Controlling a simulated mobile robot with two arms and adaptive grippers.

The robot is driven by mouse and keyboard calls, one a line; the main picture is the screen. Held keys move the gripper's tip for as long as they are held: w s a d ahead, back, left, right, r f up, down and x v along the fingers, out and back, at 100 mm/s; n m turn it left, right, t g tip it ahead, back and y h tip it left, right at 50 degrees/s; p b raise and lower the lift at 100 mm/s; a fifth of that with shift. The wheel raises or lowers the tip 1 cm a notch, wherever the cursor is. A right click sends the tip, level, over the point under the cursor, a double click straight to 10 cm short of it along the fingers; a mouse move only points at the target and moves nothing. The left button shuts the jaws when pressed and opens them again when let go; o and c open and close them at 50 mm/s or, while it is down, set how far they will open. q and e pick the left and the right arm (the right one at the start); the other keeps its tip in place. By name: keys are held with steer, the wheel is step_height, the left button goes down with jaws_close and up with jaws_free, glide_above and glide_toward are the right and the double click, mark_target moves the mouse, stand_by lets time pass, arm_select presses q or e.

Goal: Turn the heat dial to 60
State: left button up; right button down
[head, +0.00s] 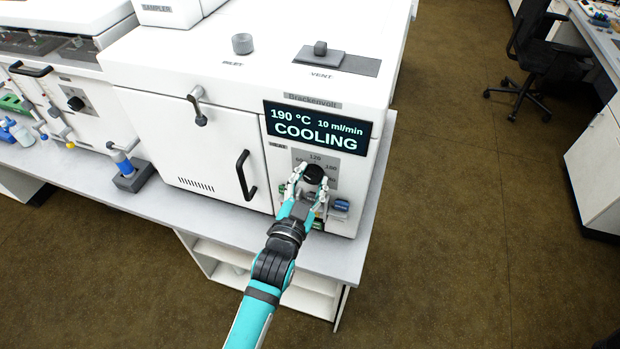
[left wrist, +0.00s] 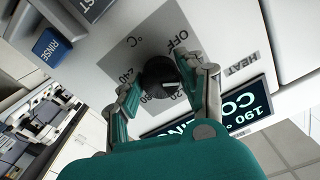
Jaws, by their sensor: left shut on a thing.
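The heat dial (head: 314,173) is a round black knob on a grey scale plate on the front of the white instrument. Its scale shows 120 at the top in the head view, and OFF and 240 in the left wrist view. My left gripper (head: 311,178) is shut on the dial, one finger on each side. The left wrist view also shows the dial (left wrist: 160,74) between the fingertips. A white mark on it points to the lower right there; the exact number is hard to read. The display (head: 317,128) reads 190 °C, 10 ml/min, COOLING. My right gripper is out of view.
A blue RINSE button (left wrist: 52,46) sits near the dial. An oven door with a black handle (head: 246,175) is left of the dial. A blue-handled lever on a dark block (head: 132,176) stands on the bench further left.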

arm_select(q)
steer(key=shift+f, duration=0.1)
stand_by(0.4)
steer(key=o, duration=1.2)
steer(key=shift+s, duration=0.1)
steer(key=v, duration=1.2)
